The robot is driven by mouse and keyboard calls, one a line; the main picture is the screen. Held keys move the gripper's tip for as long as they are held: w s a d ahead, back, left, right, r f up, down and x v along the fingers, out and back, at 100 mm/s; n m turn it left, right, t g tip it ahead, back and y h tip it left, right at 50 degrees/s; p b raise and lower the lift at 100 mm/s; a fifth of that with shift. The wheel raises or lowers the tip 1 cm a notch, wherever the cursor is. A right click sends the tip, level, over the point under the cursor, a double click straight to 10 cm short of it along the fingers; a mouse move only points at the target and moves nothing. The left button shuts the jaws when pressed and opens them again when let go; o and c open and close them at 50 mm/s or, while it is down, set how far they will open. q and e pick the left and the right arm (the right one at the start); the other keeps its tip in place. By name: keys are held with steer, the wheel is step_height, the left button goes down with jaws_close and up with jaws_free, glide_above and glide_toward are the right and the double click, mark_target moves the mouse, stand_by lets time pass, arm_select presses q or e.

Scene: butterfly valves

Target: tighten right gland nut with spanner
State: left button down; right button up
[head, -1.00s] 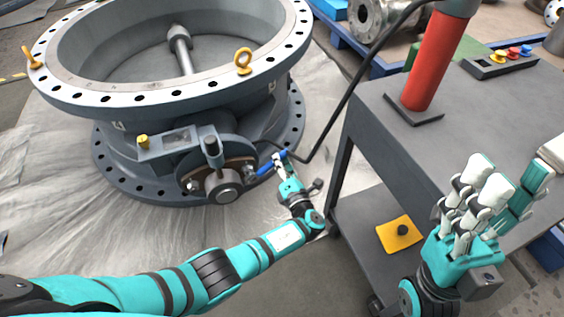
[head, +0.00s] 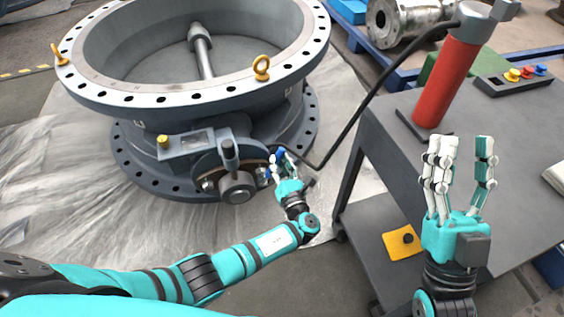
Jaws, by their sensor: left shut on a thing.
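A large grey butterfly valve (head: 135,135) stands on the sheeted floor, with a gland and shaft end (head: 237,187) on its near side. My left gripper (head: 277,163) is at the right side of this gland. It is shut on the blue-handled spanner (head: 268,172), of which only small blue parts show between and beside the fingers. The spanner's head and the right gland nut are too small and covered to make out. My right gripper (head: 460,145) is raised in front of the grey cart, fingers pointing up and spread apart, open and empty.
A grey cart (head: 480,140) stands at the right, carrying a red cylinder (head: 444,80) with a black hose or arm reaching towards the valve. A box with coloured buttons (head: 515,78) lies behind. A yellow pad (head: 402,243) is on the lower shelf.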

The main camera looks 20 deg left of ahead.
arm_select(q)
steer(key=shift+s, duration=0.1)
arm_select(e)
steer(key=shift+w+f, duration=0.1)
arm_select(q)
steer(key=shift+s+d+r+p, duration=0.1)
steer(key=shift+s+d+p, duration=0.2)
steer(key=shift+s+d, duration=0.1)
steer(key=shift+p+v, duration=0.3)
steer(key=shift+v, duration=0.5)
steer(key=shift+p+v, duration=0.3)
steer(key=shift+v, duration=0.8)
arm_select(e)
steer(key=w+f+g+h, duration=0.1)
steer(key=w+f+g, duration=0.3)
steer(key=f, duration=0.2)
steer(key=shift+g+h, duration=0.4)
arm_select(q)
steer(key=shift+s, duration=0.1)
